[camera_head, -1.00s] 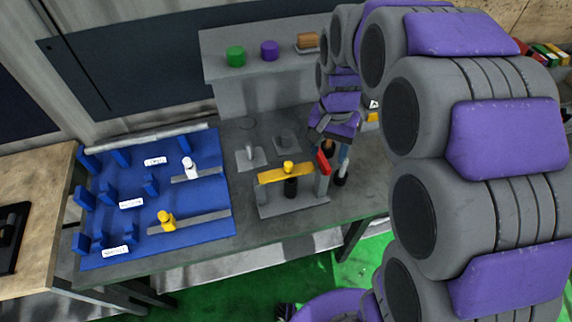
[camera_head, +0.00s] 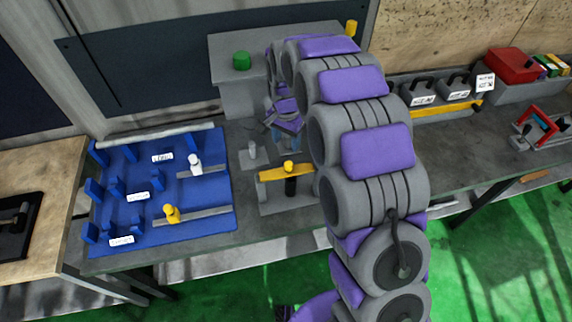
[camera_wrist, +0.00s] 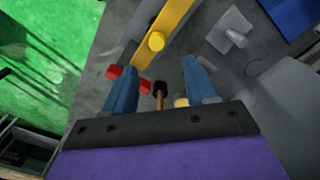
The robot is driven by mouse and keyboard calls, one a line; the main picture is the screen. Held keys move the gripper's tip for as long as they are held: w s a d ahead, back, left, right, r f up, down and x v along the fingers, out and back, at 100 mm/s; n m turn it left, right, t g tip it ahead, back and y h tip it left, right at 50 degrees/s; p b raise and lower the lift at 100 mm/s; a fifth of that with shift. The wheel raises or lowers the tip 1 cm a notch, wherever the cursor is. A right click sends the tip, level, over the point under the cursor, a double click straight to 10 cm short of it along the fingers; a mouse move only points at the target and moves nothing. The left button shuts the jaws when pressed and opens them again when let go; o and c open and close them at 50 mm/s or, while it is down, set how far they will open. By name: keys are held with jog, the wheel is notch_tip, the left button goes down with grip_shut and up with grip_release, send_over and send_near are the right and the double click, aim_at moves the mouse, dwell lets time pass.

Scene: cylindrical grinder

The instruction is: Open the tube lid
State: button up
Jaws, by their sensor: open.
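No part is plainly a tube lid; I cannot tell which piece it is. The grey fixture on the bench has a yellow bar (camera_head: 287,173) with a round yellow knob (camera_head: 288,166) on top. In the wrist view the yellow bar (camera_wrist: 172,25) and knob (camera_wrist: 156,41) lie beyond my fingertips. My gripper (camera_wrist: 158,66) is open, its two blue fingers apart. A brown rod with a black top (camera_wrist: 159,90) shows between them, not visibly gripped. A red piece (camera_wrist: 141,87) is beside the left finger. In the head view my arm hides much of the gripper and the fixture's right side.
A blue tray (camera_head: 215,215) with pegs, a white piece (camera_head: 195,163) and a yellow piece (camera_head: 171,213) lies left of the fixture. Grey boxes (camera_head: 420,93) and a red frame (camera_head: 540,128) stand at right.

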aim_at(288, 164)
jog(key=f, duration=1.2)
jog(key=shift+d, duration=0.4)
jog(key=shift+a+f, duration=0.25)
jog(key=shift+f, duration=0.3)
jog(key=shift+d, duration=0.1)
jog(key=shift+d, duration=0.1)
jog(key=shift+d, duration=0.1)
jog(key=shift+c, duration=1.3)
grip_shut()
